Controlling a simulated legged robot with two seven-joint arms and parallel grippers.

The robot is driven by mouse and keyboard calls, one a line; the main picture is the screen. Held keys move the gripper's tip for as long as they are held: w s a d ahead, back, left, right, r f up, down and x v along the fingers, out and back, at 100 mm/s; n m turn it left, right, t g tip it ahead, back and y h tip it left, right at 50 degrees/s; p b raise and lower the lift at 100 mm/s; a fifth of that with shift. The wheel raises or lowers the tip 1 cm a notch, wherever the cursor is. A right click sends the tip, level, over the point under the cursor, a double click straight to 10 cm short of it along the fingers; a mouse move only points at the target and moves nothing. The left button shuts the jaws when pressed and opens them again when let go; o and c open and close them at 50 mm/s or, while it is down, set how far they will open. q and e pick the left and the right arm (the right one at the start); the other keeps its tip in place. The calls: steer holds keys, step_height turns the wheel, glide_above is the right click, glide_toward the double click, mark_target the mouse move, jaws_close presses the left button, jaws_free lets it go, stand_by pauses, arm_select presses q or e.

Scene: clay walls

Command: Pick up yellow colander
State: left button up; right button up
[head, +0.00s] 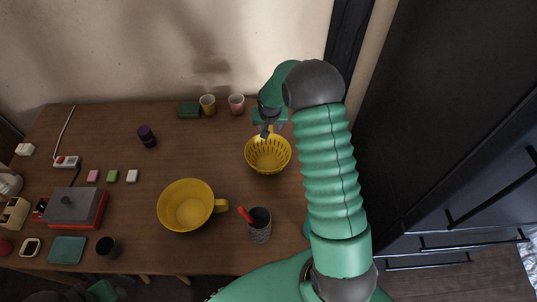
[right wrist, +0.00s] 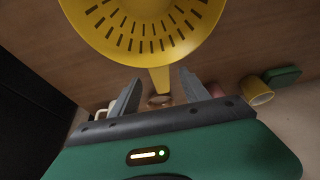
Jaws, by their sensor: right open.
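The yellow colander (head: 268,154) stands on the wooden table, right of the table's middle, in the head view. My right gripper (head: 268,131) is over its far rim, with the arm reaching in from the right. In the right wrist view the slotted colander bowl (right wrist: 140,28) fills the top, and its short handle points toward my gripper. My right gripper (right wrist: 159,80) is open, with one finger on each side of the handle; whether they touch it I cannot tell. My left gripper is not in view.
A large yellow cup (head: 187,207) and a dark holder with a red item (head: 260,228) stand nearer on the table (head: 190,150). Behind are a yellow cup (head: 208,104), a pink cup (head: 237,103) and a green block (head: 189,109). Dark cabinets (head: 450,130) stand at the right.

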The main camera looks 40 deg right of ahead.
mark_target(269, 128)
steer(key=x, duration=0.4)
steer(key=shift+w+d, duration=0.2)
steer(key=shift+w, duration=0.05)
steer(key=shift+w+a, duration=0.1)
steer(key=shift+a, duration=0.1)
steer(key=shift+c, duration=1.3)
steer(key=shift+d, duration=0.2)
steer(key=c, duration=0.7)
jaws_close()
steer(key=shift+a, duration=0.1)
